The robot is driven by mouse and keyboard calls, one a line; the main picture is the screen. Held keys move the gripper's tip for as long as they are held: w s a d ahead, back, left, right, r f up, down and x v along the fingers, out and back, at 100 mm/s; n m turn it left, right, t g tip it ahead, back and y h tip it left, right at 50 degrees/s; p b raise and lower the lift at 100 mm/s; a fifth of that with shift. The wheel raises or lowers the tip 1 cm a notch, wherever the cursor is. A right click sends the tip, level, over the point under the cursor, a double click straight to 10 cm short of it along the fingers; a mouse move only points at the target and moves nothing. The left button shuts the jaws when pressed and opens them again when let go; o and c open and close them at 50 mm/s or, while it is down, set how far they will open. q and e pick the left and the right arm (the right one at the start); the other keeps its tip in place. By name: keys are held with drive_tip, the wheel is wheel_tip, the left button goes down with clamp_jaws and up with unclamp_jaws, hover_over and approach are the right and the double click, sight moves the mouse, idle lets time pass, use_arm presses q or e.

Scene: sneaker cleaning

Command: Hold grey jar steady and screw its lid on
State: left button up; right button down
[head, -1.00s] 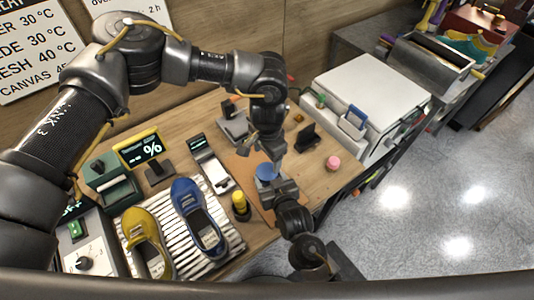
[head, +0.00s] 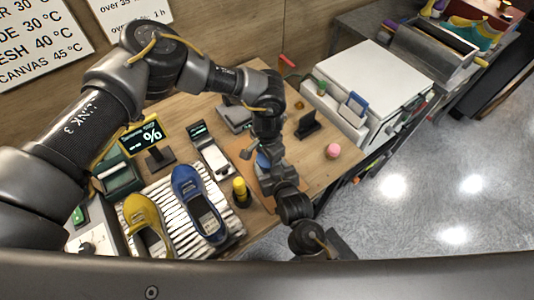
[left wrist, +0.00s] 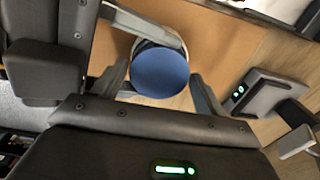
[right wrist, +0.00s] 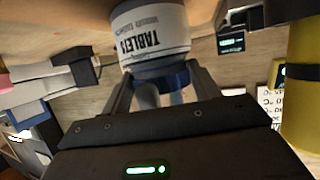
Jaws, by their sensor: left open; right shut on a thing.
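The grey jar (right wrist: 150,35), with a "TABLETS" label, is held by my right gripper (right wrist: 163,88). My left gripper (left wrist: 160,88) is open, with one finger on each side of the lid. In the head view the lid (head: 263,160) is partly hidden by my left gripper, and the jar is mostly hidden between my two grippers.
A yellow bottle (head: 240,192) stands just left of my right gripper. The yellow shoe (head: 146,222) and the blue shoe (head: 198,205) lie on a striped mat at left. A dark stand (head: 307,124) and a pink object (head: 333,151) are to the right.

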use_arm(q)
drive_tip(key=c, duration=0.8)
drive_tip(key=m, duration=0.4)
drive_tip(key=shift+w, duration=0.1)
drive_tip(key=shift+c, duration=0.2)
drive_tip(key=shift+a, duration=0.15)
drive_tip(key=o, duration=1.1)
drive_tip(key=shift+r, duration=2.25)
